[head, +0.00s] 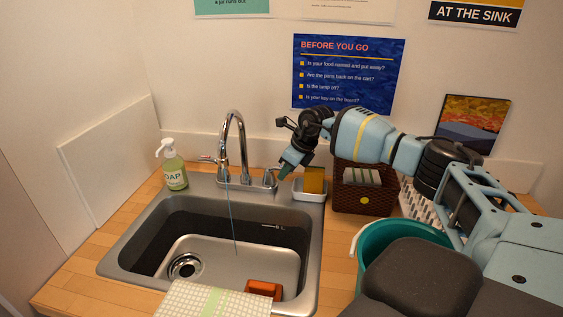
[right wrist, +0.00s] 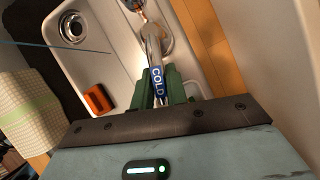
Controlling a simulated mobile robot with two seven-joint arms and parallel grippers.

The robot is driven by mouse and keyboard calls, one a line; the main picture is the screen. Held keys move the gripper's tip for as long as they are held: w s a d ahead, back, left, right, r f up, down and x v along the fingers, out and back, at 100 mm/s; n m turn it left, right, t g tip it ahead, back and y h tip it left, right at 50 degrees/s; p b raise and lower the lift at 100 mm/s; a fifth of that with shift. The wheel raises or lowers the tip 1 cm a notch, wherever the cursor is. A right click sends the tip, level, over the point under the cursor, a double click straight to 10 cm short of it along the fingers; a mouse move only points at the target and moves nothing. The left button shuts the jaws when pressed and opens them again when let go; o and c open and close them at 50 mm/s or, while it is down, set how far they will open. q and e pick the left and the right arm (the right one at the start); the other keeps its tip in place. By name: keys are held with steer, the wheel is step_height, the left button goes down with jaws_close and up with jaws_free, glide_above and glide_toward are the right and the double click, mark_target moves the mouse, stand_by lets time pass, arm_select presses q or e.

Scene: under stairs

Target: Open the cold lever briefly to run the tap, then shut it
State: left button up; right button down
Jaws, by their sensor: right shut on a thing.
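The tap (head: 240,135) is a tall chrome gooseneck at the back of the steel sink (head: 150,205). A thin blue stream of water (head: 231,215) falls from its spout into the basin; it also crosses the right wrist view (right wrist: 50,44). The cold lever (right wrist: 157,80), a silver handle with a blue COLD label, lies between the green fingers of my right gripper (right wrist: 159,94), which is shut on it. In the head view the right gripper (head: 284,172) is at the tap's right side and partly hides the lever. My left gripper is out of view.
A soap bottle (head: 173,164) stands left of the tap. A sponge (head: 315,180) in a white dish and a brown basket (head: 362,196) stand right of it. An orange block (head: 263,288) lies in the sink. A checked cloth (head: 195,303) hangs at the front; a teal bin (head: 372,255) is right.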

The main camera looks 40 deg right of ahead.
steer(key=m+p, duration=0.1)
steer(key=a+r+m+h+p, duration=0.1)
steer(key=shift+s+a+m+t+p, duration=0.1)
steer(key=shift+a+m+t+p, duration=0.2)
steer(key=shift+m+p, duration=0.1)
steer(key=shift+a+f+m, duration=0.1)
steer(key=shift+f+m, duration=0.2)
steer(key=shift+f, duration=0.05)
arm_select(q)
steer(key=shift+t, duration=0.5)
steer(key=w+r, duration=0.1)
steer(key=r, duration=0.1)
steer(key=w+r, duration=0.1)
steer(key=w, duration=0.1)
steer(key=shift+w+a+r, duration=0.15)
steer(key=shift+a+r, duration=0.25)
arm_select(e)
steer(key=shift+a+m+h, duration=0.1)
steer(key=shift+m+h, duration=0.2)
steer(key=shift+a+f, duration=0.1)
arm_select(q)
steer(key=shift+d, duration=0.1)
arm_select(e)
steer(key=shift+a+m+h, duration=0.4)
steer(key=shift+m+h, duration=0.05)
steer(key=shift+m, duration=0.45)
steer(key=shift+a+m+h, duration=0.35)
steer(key=shift+m+h, duration=0.1)
steer(key=shift+m, duration=0.45)
steer(key=shift+f, duration=0.1)
